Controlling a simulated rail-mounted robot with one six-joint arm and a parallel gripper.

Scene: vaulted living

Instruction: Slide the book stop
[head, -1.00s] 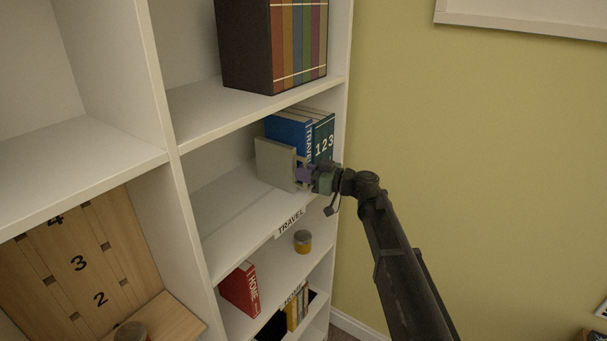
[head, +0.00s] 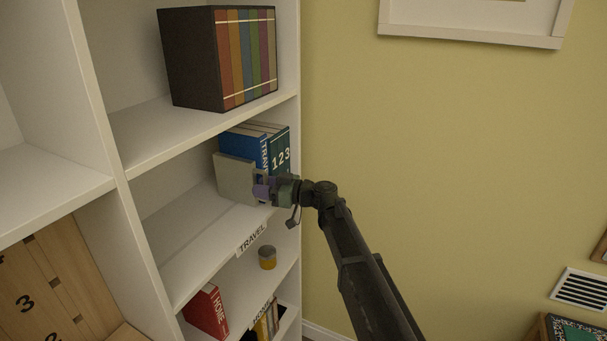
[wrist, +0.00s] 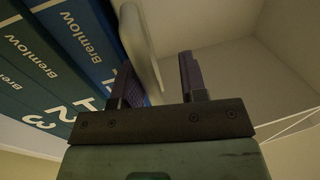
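The book stop (head: 234,178) is a beige upright panel on the middle shelf. It stands at the left of a few blue and teal books (head: 243,143), close against them. My gripper (head: 262,188), with purple fingers, is at the panel's front edge. In the wrist view, the pale panel (wrist: 142,45) runs between the two fingers (wrist: 157,82). The left finger is close to or touching the panel on the book side. A gap shows between the panel and the right finger, so the gripper is open around the panel. The panel's base is partly hidden.
The TRAVEL shelf (head: 185,235) is clear left of the stop. A box of colored books (head: 220,60) sits on the shelf above. The green wall is at the right.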

